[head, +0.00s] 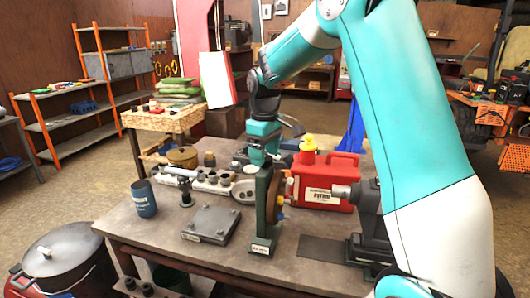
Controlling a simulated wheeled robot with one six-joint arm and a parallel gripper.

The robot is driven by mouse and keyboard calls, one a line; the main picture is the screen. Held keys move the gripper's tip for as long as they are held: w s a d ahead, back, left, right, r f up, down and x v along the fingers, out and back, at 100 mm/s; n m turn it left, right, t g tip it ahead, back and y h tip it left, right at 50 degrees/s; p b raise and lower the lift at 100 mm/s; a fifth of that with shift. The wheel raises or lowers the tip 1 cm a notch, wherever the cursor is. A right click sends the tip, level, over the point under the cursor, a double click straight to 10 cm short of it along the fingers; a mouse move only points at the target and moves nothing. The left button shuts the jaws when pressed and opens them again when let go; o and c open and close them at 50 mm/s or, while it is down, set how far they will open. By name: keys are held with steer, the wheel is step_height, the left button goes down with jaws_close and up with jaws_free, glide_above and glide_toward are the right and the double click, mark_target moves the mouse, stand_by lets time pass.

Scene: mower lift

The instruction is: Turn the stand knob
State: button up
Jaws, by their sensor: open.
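The stand is a dark green upright plate (263,208) with a small label on its foot, standing on the table. A brown round disc (276,197) is mounted on its right side. Small light knob-like parts show at the disc's right, but I cannot tell clearly which is the stand knob. My gripper (266,160) points down from the teal wrist, just behind and above the top of the stand. Its fingers are small and partly hidden, and I see nothing held between them. I cannot tell whether it touches the stand.
A dark vise-like machine (372,225) is right of the stand. A grey plate block (211,224), a blue cup (144,198) and a row of small parts lie left. The table's front left is clear.

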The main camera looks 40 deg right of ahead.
steer(key=shift+f, duration=0.55)
steer(key=c, duration=0.9)
steer(key=shift+m, duration=0.3)
steer(key=shift+r+m+p, duration=0.1)
steer(key=shift+m+p, duration=0.3)
steer(key=shift+m, duration=2.1)
